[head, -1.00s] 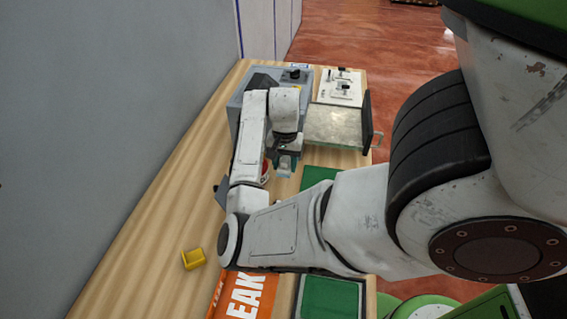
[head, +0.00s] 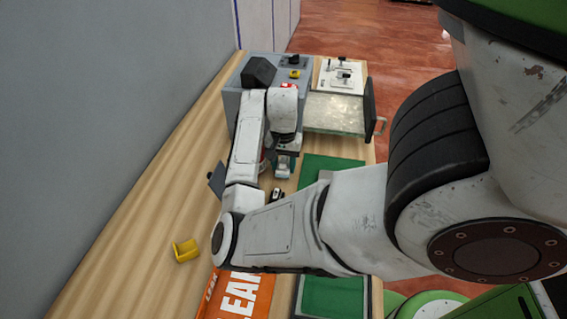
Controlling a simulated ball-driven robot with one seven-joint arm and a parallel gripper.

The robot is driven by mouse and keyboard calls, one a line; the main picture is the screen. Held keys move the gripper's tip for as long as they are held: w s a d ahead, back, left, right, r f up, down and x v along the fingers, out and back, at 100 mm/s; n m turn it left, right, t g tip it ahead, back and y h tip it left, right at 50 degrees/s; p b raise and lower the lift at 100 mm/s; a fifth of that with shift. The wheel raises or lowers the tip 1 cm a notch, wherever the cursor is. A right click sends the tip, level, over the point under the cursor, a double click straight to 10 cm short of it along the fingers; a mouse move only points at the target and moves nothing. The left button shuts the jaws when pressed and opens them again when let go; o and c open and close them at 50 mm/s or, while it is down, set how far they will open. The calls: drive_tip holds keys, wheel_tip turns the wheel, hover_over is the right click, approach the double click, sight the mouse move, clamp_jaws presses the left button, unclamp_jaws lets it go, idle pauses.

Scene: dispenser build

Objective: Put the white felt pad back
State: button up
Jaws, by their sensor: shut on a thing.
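My gripper (head: 284,172) points down beside the upper green mat (head: 332,168), near the front of the grey box. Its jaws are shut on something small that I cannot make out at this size. I cannot pick out the white felt pad anywhere; my gripper and arm hide part of the bench. The grey box (head: 232,105) stands at the far end. A shallow tray (head: 335,112) with a pale, mottled floor and a dark end plate (head: 370,103) sticks out to its right.
A white panel with small black fittings (head: 341,77) lies behind the tray. A yellow holder (head: 185,250), an orange lettered sheet (head: 238,297) and a second green mat (head: 332,297) are nearer. A small black-and-white item (head: 277,194) lies below my gripper. The bench's left side is mostly clear.

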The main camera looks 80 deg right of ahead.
drive_tip(key=shift+f, duration=0.6)
idle(0.3)
drive_tip(key=o, duration=1.1)
drive_tip(key=shift+o, duration=0.2)
drive_tip(key=o, duration=0.4)
drive_tip(key=shift+r, duration=0.15)
drive_tip(key=shift+w+r+p, duration=0.15)
drive_tip(key=shift+r+p, duration=3.75)
drive_tip(key=shift+p, duration=0.05)
